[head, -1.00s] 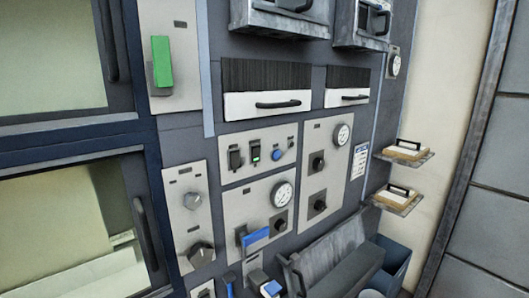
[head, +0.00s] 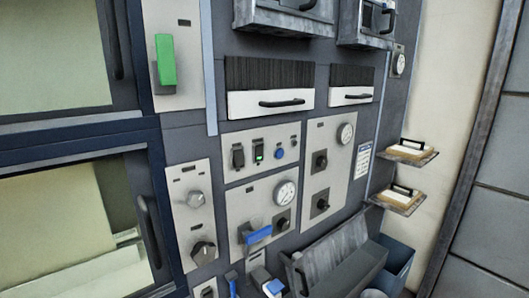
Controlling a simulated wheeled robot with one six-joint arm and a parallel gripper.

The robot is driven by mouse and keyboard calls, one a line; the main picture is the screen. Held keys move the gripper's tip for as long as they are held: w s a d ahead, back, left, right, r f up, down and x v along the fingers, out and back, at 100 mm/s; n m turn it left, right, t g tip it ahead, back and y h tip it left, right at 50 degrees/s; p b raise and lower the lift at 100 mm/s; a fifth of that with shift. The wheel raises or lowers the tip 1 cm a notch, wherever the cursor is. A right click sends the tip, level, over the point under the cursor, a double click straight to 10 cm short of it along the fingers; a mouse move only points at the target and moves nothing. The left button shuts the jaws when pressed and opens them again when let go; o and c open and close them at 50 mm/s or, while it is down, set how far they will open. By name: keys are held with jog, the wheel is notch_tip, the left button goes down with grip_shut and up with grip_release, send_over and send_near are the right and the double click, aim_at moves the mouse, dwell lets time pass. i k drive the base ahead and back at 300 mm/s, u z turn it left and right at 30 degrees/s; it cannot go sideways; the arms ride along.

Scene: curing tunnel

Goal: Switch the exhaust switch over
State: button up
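A pale panel (head: 290,135) in the middle of the head view carries two dark rocker switches side by side. The left switch (head: 238,156) shows no light. The right switch (head: 258,150) has a small green light. A round blue button (head: 280,153) sits to their right. The labels are too small to read, so I cannot tell which one is the exhaust switch. My gripper is not in view, and nothing touches the switches.
Below are a gauge (head: 285,193) and a blue-handled lever (head: 258,234). A green handle (head: 166,60) is at upper left, with knobs (head: 203,252) below. A grey trough (head: 345,268), blue bin (head: 398,260) and two small shelves (head: 410,151) stick out at right.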

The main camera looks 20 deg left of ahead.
aim_at(259, 149)
jog(key=k, duration=0.5)
jog(key=z, duration=1.7)
jog(key=i, duration=0.8)
jog(key=u, duration=3.4)
jog(key=i, duration=0.5)
jog(key=u, duration=0.1)
